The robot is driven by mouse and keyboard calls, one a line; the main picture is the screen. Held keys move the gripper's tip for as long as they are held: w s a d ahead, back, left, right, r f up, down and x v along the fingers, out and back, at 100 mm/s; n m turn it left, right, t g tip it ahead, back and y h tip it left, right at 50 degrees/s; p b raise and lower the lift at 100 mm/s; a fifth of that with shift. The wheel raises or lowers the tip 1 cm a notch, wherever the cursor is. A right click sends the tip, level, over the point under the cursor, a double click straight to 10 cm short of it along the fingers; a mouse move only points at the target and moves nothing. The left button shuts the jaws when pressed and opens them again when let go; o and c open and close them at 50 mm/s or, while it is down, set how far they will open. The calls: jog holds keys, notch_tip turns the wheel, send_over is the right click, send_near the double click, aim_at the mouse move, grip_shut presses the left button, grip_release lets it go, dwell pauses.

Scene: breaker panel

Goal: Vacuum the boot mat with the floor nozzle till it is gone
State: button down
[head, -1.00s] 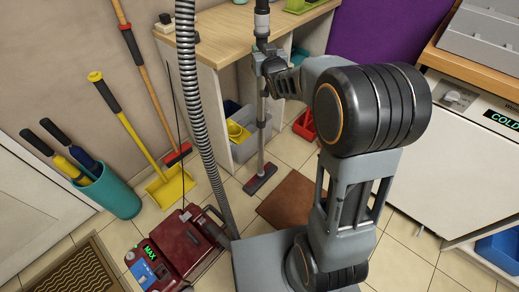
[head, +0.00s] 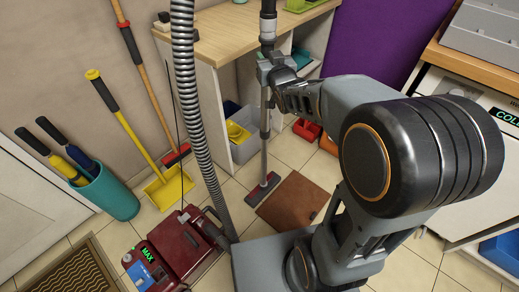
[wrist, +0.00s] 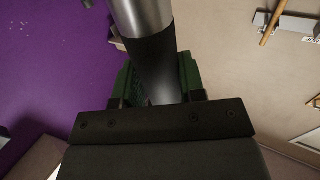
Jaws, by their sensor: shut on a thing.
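The brown boot mat (head: 296,203) lies flat on the tiles left of my arm's base, its right part close to my arm. The floor nozzle (head: 263,190), dark with red, stands on the floor along the mat's upper left edge. I cannot tell whether it overlaps the mat. Its wand (head: 264,135) rises to my gripper (head: 270,68), which is shut around it. The wrist view shows the dark wand tube (wrist: 152,62) between the green jaw pads. A ribbed grey hose (head: 195,110) and the red vacuum (head: 185,247), showing MAX, are at lower left.
A wooden bench (head: 235,38) with bins below stands behind the wand. A yellow dustpan (head: 168,188), brooms and a teal bucket (head: 113,192) are along the left wall. A patterned doormat (head: 82,275) lies lower left. A white cabinet stands at right.

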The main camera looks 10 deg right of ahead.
aim_at(270, 44)
jog(key=shift+s+r+b, duration=0.15)
jog(key=shift+s+b, duration=0.2)
jog(key=shift+s, duration=2.2)
jog(key=shift+r+p, duration=1.6)
jog(key=shift+r, duration=0.9)
jog(key=w+d+p, duration=0.3)
jog(key=d+p, duration=0.1)
jog(key=d, duration=0.7)
jog(key=shift+w+d, duration=0.2)
jog(key=shift+d, duration=0.1)
